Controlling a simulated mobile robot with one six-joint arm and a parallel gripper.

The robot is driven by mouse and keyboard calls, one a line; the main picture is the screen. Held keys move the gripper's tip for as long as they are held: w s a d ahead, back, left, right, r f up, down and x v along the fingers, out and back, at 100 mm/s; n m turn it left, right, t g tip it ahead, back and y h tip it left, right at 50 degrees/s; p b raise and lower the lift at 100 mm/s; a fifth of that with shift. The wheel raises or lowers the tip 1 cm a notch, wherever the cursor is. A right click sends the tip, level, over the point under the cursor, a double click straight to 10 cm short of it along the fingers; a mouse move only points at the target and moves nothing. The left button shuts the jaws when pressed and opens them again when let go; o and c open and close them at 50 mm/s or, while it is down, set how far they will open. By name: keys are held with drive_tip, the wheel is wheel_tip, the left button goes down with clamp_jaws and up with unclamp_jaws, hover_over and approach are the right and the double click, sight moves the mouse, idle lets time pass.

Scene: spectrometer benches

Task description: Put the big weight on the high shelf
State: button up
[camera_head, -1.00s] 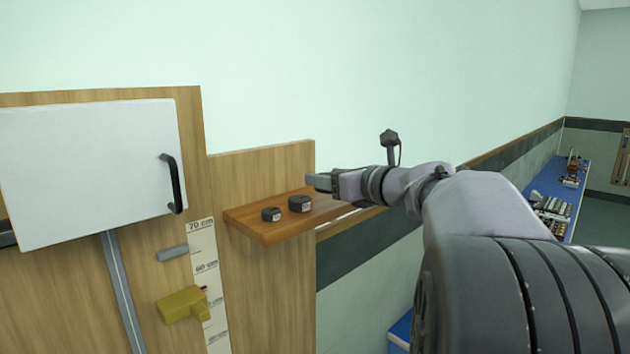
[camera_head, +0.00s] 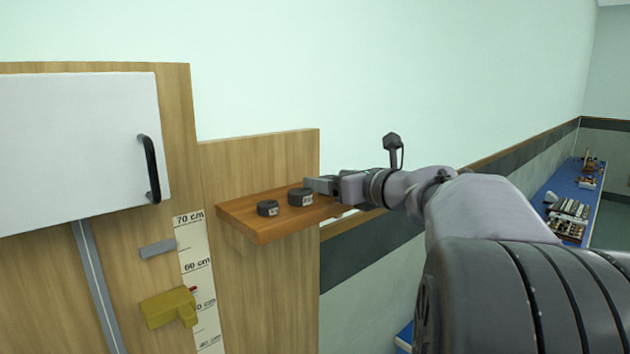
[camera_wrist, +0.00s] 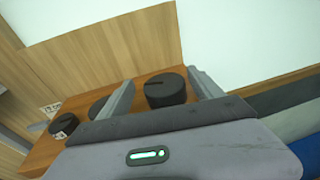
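The wooden shelf (camera_head: 262,229) carries dark round weights. In the head view a small weight (camera_head: 267,208) and a larger one (camera_head: 300,197) show, both with pale labels. In the wrist view a small weight (camera_wrist: 62,126) is at left, another dark disc (camera_wrist: 97,106) is partly hidden by a finger, and the biggest-looking weight (camera_wrist: 165,91) shows between the fingers. My gripper (camera_wrist: 162,95) is open, its fingers on either side of that weight with gaps. In the head view my gripper (camera_head: 310,185) is over the shelf's right part and hides what lies behind it.
A white cabinet (camera_head: 70,150) with a black handle is at left on the wooden panel. Below are a height scale (camera_head: 198,267), a grey peg (camera_head: 157,249) and a yellow block (camera_head: 168,308). A blue bench (camera_head: 566,200) stands far right.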

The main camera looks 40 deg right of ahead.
drive_tip(key=shift+w+d, duration=0.1)
drive_tip(key=shift+s+d, duration=0.1)
drive_tip(key=shift+s, duration=0.1)
drive_tip(key=s+r+b, duration=0.1)
drive_tip(key=s+b, duration=0.1)
drive_tip(key=s, duration=0.9)
drive_tip(key=shift+a+r+b, duration=0.35)
drive_tip(key=shift+a, duration=0.1)
drive_tip(key=shift+s, duration=0.15)
